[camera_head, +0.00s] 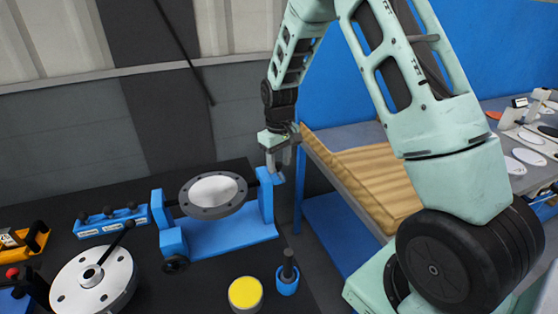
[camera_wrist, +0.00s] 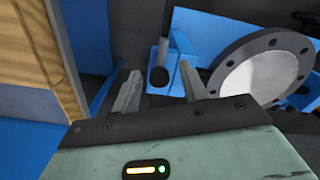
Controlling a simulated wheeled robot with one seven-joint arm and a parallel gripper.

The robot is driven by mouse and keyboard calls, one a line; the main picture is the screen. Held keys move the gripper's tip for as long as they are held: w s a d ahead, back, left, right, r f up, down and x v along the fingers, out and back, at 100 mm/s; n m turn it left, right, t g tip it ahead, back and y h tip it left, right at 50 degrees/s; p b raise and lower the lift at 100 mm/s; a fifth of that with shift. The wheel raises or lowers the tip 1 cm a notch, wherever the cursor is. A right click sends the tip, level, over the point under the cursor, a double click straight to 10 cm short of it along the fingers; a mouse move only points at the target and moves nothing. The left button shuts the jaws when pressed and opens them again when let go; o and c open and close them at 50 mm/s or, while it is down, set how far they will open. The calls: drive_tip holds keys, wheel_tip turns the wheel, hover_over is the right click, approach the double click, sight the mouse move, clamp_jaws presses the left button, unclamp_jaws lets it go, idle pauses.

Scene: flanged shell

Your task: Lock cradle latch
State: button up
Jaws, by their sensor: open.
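The blue cradle (camera_head: 225,236) stands on the dark table, with a grey flanged shell (camera_head: 213,196) held tilted between its two uprights. The shell's bolted flange also shows at right in the wrist view (camera_wrist: 228,92). My gripper (camera_head: 276,176) is open and empty, above and beside the cradle's right upright (camera_head: 266,205). In the wrist view its fingers (camera_wrist: 160,82) stand apart, with a black round-ended part (camera_wrist: 158,77) by a blue bracket seen between them. I cannot tell whether this part is the latch, or whether a finger touches it. A black knob (camera_head: 175,263) sits at the cradle's front left.
A yellow-topped cylinder (camera_head: 245,292) and a blue holder with a black handle (camera_head: 287,280) stand in front of the cradle. A round metal fixture (camera_head: 93,280) and a blue rack (camera_head: 112,221) are at left. A bench with a tan corrugated surface (camera_head: 375,180) is at right.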

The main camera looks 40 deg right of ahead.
sight(279, 164)
drive_tip(key=shift+r, duration=0.1)
wheel_tip(279, 164, up, 17)
drive_tip(key=b, duration=0.3)
drive_tip(key=shift+r, duration=0.15)
idle(0.4)
drive_tip(key=s+a+f+n, duration=0.2)
drive_tip(key=s+a, duration=0.4)
drive_tip(key=a, duration=0.4)
drive_tip(key=s+a+f+n, duration=0.2)
drive_tip(key=s+a, duration=0.5)
drive_tip(key=a, duration=0.4)
drive_tip(key=s+a+f+n, duration=0.1)
drive_tip(key=s+a+f, duration=0.1)
drive_tip(key=s, duration=0.6)
drive_tip(key=s+a+f+n+b, duration=0.1)
drive_tip(key=s+a+f, duration=0.2)
drive_tip(key=s, duration=0.6)
drive_tip(key=shift+s+a+n+y, duration=0.2)
drive_tip(key=shift+a+n+y, duration=0.05)
drive_tip(key=shift+n+y, duration=0.05)
